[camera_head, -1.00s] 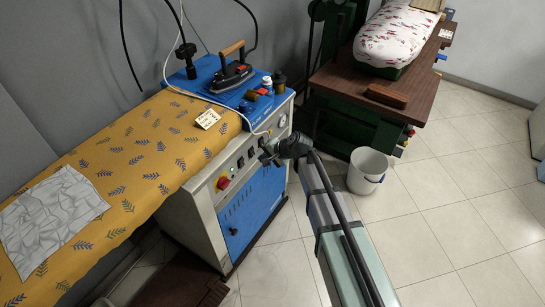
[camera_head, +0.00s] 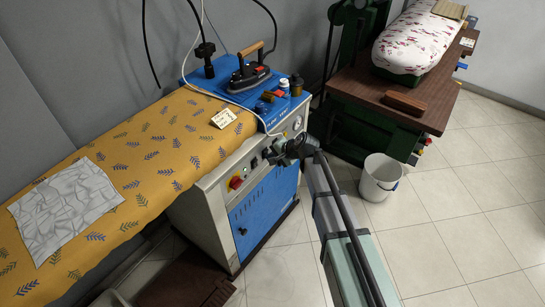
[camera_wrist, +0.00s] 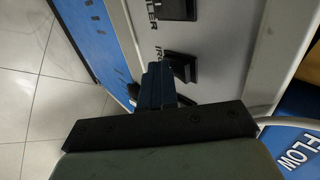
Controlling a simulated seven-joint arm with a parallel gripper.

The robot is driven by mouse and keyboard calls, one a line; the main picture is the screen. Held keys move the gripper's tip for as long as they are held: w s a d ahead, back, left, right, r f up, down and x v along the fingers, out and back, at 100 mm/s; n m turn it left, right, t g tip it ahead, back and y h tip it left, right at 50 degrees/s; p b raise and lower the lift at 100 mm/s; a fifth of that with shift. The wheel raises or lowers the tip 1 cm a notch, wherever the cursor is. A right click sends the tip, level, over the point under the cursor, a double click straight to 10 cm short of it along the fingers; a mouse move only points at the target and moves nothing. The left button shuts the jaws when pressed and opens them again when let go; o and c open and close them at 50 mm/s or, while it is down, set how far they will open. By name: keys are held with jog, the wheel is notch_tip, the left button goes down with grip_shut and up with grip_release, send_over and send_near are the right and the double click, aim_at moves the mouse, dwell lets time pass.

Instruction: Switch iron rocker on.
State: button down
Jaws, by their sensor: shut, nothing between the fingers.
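The iron rocker (camera_wrist: 182,68) is a black switch on the pale control panel (camera_wrist: 225,50) in the wrist view, beside a partly covered label that begins "IR". My gripper (camera_wrist: 157,72) is shut and empty, its dark fingertips right beside this rocker. I cannot tell whether they touch it, or which way the rocker is set. In the head view my gripper (camera_head: 270,153) is at the front panel of the blue and white ironing unit (camera_head: 265,205), and hides part of the switch row. The iron (camera_head: 250,72) stands on the unit's blue top.
Another black rocker (camera_wrist: 177,9) is beside the iron one, by a label ending "LER". A patterned board (camera_head: 150,140) extends left. A white bucket (camera_head: 380,178) stands on the floor at right.

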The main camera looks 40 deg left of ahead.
jog(key=shift+r, duration=0.15)
jog(key=shift+r, duration=0.7)
jog(key=d+f+v, duration=0.2)
jog(key=v, duration=1.1)
